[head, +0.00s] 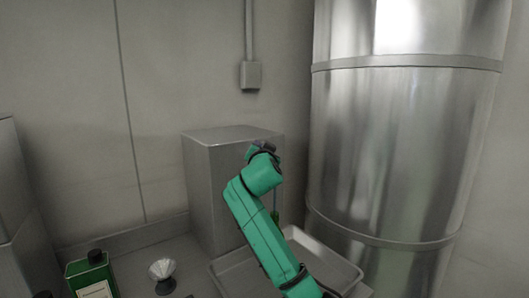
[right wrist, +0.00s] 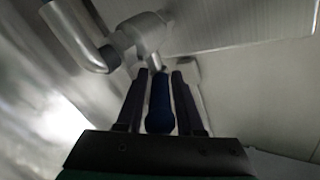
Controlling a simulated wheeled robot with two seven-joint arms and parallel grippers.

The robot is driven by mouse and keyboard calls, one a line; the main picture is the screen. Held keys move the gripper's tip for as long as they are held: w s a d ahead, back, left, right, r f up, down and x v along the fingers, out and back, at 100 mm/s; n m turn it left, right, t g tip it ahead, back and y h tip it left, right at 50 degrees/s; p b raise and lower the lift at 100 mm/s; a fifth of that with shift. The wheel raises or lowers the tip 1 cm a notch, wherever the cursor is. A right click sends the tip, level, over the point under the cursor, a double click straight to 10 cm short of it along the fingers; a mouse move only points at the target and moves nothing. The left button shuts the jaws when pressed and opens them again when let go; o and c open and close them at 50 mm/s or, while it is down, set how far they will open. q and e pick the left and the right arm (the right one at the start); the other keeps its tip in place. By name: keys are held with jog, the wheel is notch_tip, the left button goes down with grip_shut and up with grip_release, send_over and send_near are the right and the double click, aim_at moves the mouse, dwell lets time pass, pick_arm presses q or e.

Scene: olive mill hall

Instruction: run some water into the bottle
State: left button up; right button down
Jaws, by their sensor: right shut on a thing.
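The green bottle (head: 84,284), with a black cap and a pale label, stands at the lower left in the head view, well left of my right arm. In the right wrist view a grey metal tap (right wrist: 146,34) has its spout bending to the left. My right gripper (right wrist: 158,76) is shut on the tap's dark blue handle (right wrist: 159,108), which lies between its fingers. In the head view my green right arm reaches up in front of the steel box and hides the tap. My left gripper does not show.
A shallow metal tray (head: 338,262) lies below my right arm. A grey steel box (head: 215,185) stands behind it, and a tall steel tank (head: 400,150) is at the right. A small silver fluted piece (head: 162,269) sits between bottle and tray.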

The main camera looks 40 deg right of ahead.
jog(key=shift+w+a+m+g+h+b, duration=0.1)
jog(key=shift+m+g+h+b, duration=0.1)
jog(key=shift+m+g+h, duration=0.35)
jog(key=shift+w+a+m+g+h+b, duration=0.15)
jog(key=shift+m+g+h, duration=0.25)
jog(key=shift+h, duration=0.25)
jog(key=c, duration=0.8)
grip_release()
jog(key=shift+o, duration=0.2)
jog(key=shift+s, duration=0.1)
jog(key=shift+s+a+f+b, duration=0.1)
jog(key=shift+s+a+b, duration=0.15)
jog(key=shift+b, duration=0.05)
jog(key=b+v, duration=0.5)
jog(key=v, duration=0.8)
jog(key=shift+s+a, duration=0.2)
jog(key=shift+a, duration=0.1)
